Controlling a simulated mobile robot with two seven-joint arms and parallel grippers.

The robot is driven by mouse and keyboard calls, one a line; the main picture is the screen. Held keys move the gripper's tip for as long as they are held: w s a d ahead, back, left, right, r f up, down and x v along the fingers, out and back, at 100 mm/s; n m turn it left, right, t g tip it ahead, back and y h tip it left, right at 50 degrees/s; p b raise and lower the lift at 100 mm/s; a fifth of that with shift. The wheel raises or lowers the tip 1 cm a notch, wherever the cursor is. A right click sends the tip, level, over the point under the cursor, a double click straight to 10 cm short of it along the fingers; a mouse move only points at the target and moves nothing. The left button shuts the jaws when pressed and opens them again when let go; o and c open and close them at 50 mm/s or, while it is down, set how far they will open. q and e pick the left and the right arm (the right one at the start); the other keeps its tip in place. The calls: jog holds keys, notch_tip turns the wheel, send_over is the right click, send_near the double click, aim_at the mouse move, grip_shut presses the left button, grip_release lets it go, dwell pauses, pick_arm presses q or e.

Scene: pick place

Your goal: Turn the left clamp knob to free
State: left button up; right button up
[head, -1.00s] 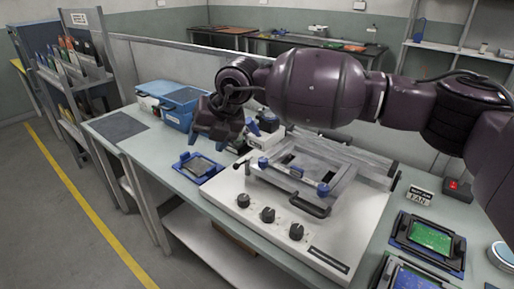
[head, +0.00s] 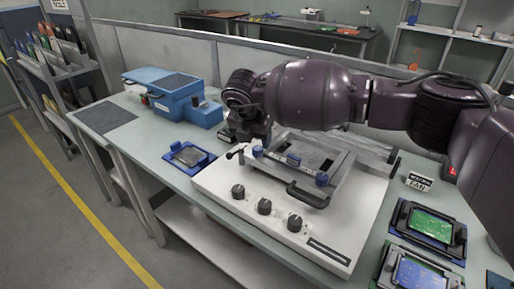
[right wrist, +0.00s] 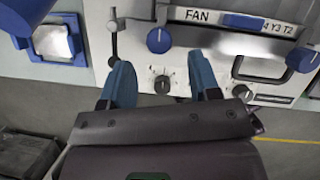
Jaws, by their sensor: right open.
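The left clamp knob (head: 257,151) is blue and sits at the left front corner of the clamp frame (head: 335,160) on the white test unit. In the right wrist view the blue left knob (right wrist: 159,40) lies just beyond and between the fingertips, with a pale pointer mark. The right clamp knob (head: 321,179) is also blue; it shows at the right of the wrist view (right wrist: 303,60). My right gripper (head: 247,137) is over the frame's left side, close to the left knob. Its blue fingers (right wrist: 160,65) are apart and empty. My left gripper is out of view.
A black lever (head: 235,152) stands left of the knob. Black dials (head: 264,206) and a black handle (head: 307,194) are in front. Board holders (head: 428,230) lie right.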

aim_at(258, 148)
jog(key=x, duration=0.4)
jog(key=shift+b, duration=0.35)
jog(key=shift+w+f, duration=0.2)
jog(key=shift+f, duration=0.1)
jog(key=shift+c, duration=0.4)
jog(key=c, duration=0.8)
jog(key=shift+d, duration=0.1)
jog(key=shift+c, duration=0.2)
